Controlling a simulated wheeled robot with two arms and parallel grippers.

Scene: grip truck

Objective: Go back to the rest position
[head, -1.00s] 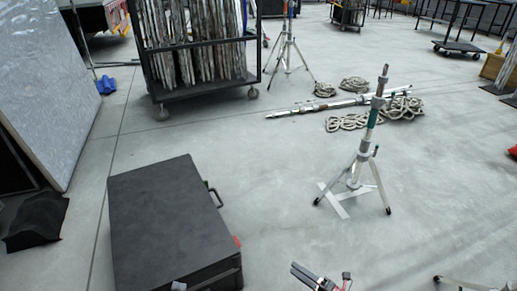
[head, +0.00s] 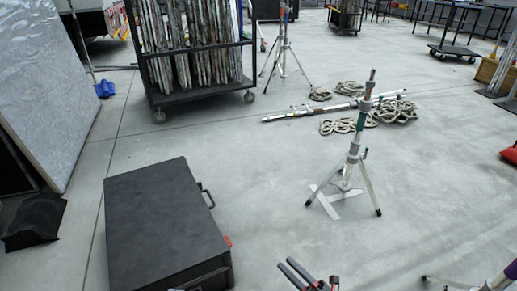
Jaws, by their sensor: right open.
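My right gripper (head: 306,277) shows at the bottom edge of the head view, right of the black case. Its two dark fingers are apart and hold nothing. The rest of that arm is cut off by the frame. My left gripper is not in view.
A black case (head: 165,222) stands on the floor at lower left. A light stand (head: 355,150) stands upright on its tripod to the right, over white floor tape. A wheeled rack (head: 195,60), poles and coiled ropes (head: 397,111) lie farther back. Grey floor between is clear.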

